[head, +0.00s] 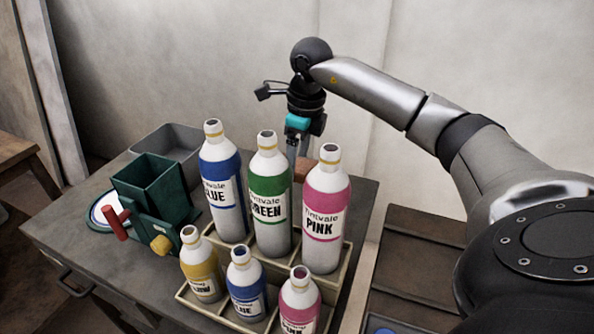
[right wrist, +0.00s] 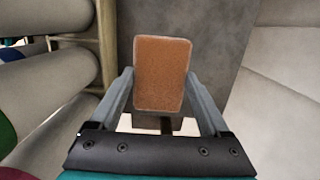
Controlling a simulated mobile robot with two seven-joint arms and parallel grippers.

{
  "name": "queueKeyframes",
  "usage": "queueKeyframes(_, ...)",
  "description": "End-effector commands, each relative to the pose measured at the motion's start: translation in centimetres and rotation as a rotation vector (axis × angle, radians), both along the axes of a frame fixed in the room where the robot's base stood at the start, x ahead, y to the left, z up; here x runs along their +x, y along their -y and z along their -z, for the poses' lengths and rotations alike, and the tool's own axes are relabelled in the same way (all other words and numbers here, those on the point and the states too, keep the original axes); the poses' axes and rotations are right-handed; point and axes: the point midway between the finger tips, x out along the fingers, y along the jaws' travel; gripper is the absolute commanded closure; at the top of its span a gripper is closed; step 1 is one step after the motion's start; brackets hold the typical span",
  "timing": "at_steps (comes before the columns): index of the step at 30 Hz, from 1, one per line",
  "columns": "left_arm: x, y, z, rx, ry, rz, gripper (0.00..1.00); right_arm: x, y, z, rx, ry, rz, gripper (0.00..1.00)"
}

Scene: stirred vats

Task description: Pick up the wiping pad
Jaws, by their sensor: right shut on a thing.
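The wiping pad (right wrist: 163,75) is an orange-brown block with a pale rim. In the right wrist view it sits between the two fingers of my right gripper (right wrist: 163,103), which is shut on it. In the head view my right gripper (head: 298,158) points down behind the bottles, and only a small part of the pad (head: 308,167) shows between the green and pink bottles. The bottles hide the fingertips and the pad's underside, so I cannot tell whether it touches the table. My left gripper is not in view.
A rack (head: 338,285) of labelled bottles stands in front of the right gripper, with the pink bottle (head: 325,215) and green bottle (head: 269,200) close by. A green vat (head: 150,190), a grey bin (head: 176,142) and a red handle (head: 115,224) are left. The wall is behind.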

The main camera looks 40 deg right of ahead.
Motion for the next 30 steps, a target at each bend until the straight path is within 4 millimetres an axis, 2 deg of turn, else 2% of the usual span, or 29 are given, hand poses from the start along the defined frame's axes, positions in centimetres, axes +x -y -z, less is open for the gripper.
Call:
queueKeyframes(1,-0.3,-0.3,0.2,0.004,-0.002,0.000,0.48,0.1,0.0,-1.1,0.000,0.004,0.000,0.74)
queueKeyframes(6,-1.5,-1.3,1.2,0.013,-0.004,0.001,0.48,0.0,0.0,-3.5,0.000,0.002,0.000,0.74)
queueKeyframes(15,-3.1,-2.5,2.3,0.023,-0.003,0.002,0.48,0.0,0.0,-6.4,0.000,0.002,0.000,0.74)
queueKeyframes(30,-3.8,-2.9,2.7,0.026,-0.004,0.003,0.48,0.0,0.0,-7.3,0.000,0.000,0.000,0.74)
